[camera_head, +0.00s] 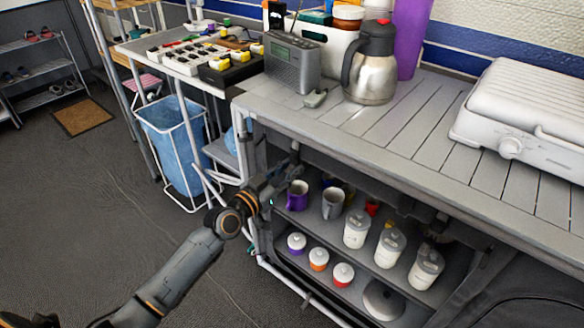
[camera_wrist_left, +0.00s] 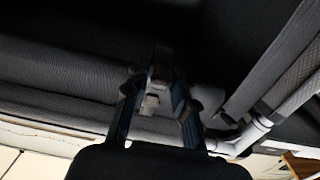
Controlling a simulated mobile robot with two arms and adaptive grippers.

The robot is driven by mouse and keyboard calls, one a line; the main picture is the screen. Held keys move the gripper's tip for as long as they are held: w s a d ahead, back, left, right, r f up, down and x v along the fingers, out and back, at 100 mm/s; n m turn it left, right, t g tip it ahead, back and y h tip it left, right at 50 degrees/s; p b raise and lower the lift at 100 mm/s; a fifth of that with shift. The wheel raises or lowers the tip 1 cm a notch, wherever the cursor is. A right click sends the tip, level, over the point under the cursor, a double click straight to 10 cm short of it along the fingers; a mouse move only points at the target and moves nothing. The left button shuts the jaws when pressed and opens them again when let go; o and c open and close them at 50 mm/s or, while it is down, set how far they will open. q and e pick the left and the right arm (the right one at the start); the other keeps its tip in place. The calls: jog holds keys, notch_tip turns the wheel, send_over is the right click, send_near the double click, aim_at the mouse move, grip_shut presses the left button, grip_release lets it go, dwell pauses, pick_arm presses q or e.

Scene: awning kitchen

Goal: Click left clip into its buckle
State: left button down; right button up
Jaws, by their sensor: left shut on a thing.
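My left gripper (camera_head: 290,172) is at the left front corner of the grey table unit, just below the tabletop edge. In the left wrist view, the left gripper (camera_wrist_left: 158,108) has its two fingers around a small grey piece, which looks like the clip (camera_wrist_left: 152,101). A darker grey part (camera_wrist_left: 163,62) extends beyond the fingertips; I cannot tell whether it is the buckle or a strap. In the head view the clip and buckle are too small and dark to make out. My right gripper is in neither view.
The slatted tabletop (camera_head: 400,125) carries a radio (camera_head: 292,62), a steel jug (camera_head: 370,65) and a white grill (camera_head: 530,115). The shelf below holds mugs (camera_head: 333,203) and several jars (camera_head: 390,248). A blue-lined bin (camera_head: 175,135) stands left; the floor nearby is clear.

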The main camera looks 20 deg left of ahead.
pick_arm(q)
jog(key=shift+r, duration=0.2)
jog(key=c, duration=1.2)
grip_release()
jog(key=shift+r, duration=0.1)
jog(key=shift+s, duration=0.1)
jog(key=shift+s+a, duration=0.1)
jog(key=shift+s, duration=0.05)
jog(key=v, duration=1.1)
jog(key=shift+s+a, duration=0.1)
jog(key=shift+s, duration=0.25)
